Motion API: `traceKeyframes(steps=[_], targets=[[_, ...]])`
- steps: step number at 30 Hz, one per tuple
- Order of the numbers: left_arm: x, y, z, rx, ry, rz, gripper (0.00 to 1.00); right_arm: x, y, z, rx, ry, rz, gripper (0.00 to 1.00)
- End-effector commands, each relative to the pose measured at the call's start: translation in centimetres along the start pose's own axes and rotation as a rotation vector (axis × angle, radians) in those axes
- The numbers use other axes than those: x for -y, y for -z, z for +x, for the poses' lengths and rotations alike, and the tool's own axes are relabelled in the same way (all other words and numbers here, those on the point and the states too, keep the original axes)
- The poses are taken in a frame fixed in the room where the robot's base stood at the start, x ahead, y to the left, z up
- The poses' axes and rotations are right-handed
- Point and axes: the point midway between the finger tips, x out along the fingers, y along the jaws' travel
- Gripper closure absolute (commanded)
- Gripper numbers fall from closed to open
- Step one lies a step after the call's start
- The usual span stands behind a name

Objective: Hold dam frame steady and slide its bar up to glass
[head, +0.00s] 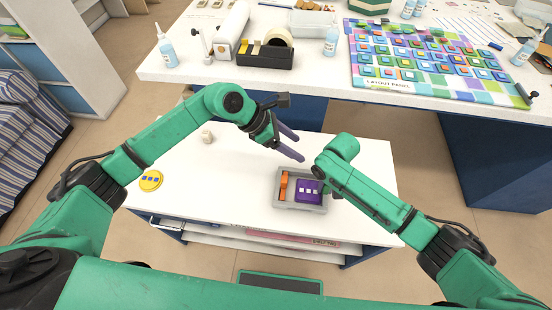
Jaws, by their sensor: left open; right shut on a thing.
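The grey dam frame (300,207) lies on the white table right of centre. Inside it an orange bar (284,186) stands near the left wall. A purple glass piece (309,191) with small pale squares lies to the right, with a gap between it and the bar. My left gripper (300,149) is open and empty, with its two purple fingers above and behind the frame. My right gripper (328,187) is shut on the frame's right wall. Its fingertips are mostly hidden by my own arm.
A yellow round piece with blue squares (151,181) lies on the table's left side, and a small beige block (207,136) at the back. The table's middle left is clear. A back bench (320,82) holds a tape dispenser (265,53), bottles and a colourful layout panel (430,88).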

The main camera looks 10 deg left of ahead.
Motion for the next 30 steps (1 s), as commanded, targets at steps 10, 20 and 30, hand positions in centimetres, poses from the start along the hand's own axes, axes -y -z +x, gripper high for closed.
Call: traceKeyframes(steps=[10, 20, 30], targets=[[-6.2, -18.0, -13.0, 1.014, 0.058, -0.711, 0.30, 0.0, 0.0, 0.0, 0.000, 0.000, 0.000, 1.00], [-18.1, -5.5, -11.2, 1.112, -0.109, -2.075, 0.30, 0.0, 0.0, 0.0, 0.000, 0.000, 0.000, 1.00], [-4.4, 7.0, -0.5, 0.094, -0.424, -2.804, 0.30, 0.0, 0.0, 0.0, 0.000, 0.001, 0.000, 1.00]])
